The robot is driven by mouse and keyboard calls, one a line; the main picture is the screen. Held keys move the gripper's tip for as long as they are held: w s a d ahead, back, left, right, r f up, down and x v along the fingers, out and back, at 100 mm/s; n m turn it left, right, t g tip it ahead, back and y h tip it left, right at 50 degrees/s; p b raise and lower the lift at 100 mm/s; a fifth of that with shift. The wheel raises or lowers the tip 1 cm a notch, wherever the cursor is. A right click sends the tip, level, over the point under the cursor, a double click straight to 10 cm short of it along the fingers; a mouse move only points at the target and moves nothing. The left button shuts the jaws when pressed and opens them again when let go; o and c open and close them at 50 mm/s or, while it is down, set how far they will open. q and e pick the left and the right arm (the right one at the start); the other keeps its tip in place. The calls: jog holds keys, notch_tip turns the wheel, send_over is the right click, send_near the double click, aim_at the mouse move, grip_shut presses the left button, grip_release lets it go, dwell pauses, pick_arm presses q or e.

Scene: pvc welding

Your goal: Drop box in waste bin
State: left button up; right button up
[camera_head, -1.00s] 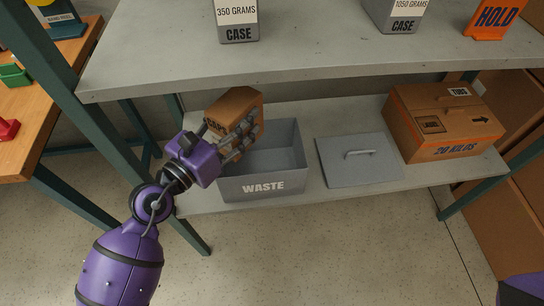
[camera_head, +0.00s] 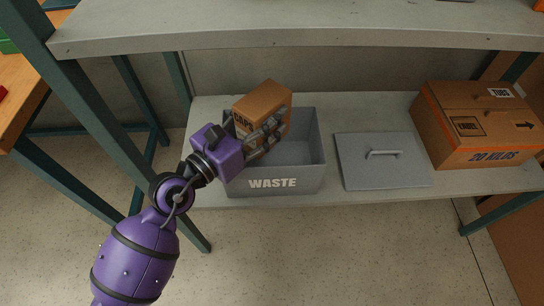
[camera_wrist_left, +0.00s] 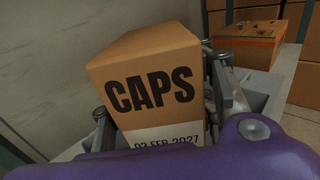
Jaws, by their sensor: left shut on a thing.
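A brown cardboard box (camera_head: 265,100) is held tilted over the left part of the grey waste bin (camera_head: 273,184). In the left wrist view the box (camera_wrist_left: 150,65) reads CAPS, with a white date label low on its face. My left gripper (camera_head: 262,132) is shut on the box, with its fingers on the box's sides. The bin is open at the top and stands on the lower shelf. Whether the box's lower end is inside the rim is hidden by the gripper. My right gripper is not in view.
The bin's grey lid (camera_head: 383,160) lies flat right of the bin. A large brown 20 KILOS box (camera_head: 478,125) stands at the right of the lower shelf (camera_head: 345,107).

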pick_arm(q)
jog(key=shift+r, duration=0.15)
jog(key=o, duration=1.5)
jog(key=shift+c, duration=0.2)
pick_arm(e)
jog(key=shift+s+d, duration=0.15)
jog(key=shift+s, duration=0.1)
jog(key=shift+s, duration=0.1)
pick_arm(q)
jog(key=v, duration=1.2)
